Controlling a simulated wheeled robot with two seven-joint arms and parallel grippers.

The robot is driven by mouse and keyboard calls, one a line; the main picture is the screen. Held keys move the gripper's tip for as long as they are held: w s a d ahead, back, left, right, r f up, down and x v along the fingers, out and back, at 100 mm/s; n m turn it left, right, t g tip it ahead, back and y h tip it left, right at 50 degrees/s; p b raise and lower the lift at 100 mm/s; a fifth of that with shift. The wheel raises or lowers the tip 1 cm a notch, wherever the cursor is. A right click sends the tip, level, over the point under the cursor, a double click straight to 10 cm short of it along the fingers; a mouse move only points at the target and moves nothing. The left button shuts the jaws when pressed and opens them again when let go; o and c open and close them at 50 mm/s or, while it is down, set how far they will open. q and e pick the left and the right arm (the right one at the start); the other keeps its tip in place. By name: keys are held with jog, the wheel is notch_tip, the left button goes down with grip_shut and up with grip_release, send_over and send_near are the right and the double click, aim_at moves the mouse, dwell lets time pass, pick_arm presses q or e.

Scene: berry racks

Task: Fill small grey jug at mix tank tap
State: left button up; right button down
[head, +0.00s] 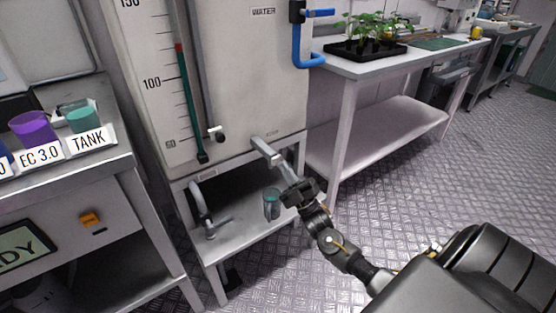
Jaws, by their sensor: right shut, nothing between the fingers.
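The mix tank (232,85) is a tall pale cabinet with a level scale and a green column. Its grey tap (264,148) sticks out low on the front right. My right gripper (284,168) is shut and empty, its fingertips at or very near the tap's outer end; I cannot tell whether they touch. A small grey jug (271,206) stands upright on the low shelf under the tap, just left of and below the gripper. Teal colour shows near its top; I cannot tell the liquid level. My left gripper is not in view.
A blue water pipe (297,48) hangs on the tank's right. A bench (380,62) with seedlings stands right. Labelled cups, including a purple one (32,127), sit left. Floor at right is clear.

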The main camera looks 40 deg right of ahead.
jog(key=shift+s, duration=0.25)
jog(key=s+p, duration=0.2)
jog(key=s, duration=0.3)
dwell(0.4)
dwell(0.4)
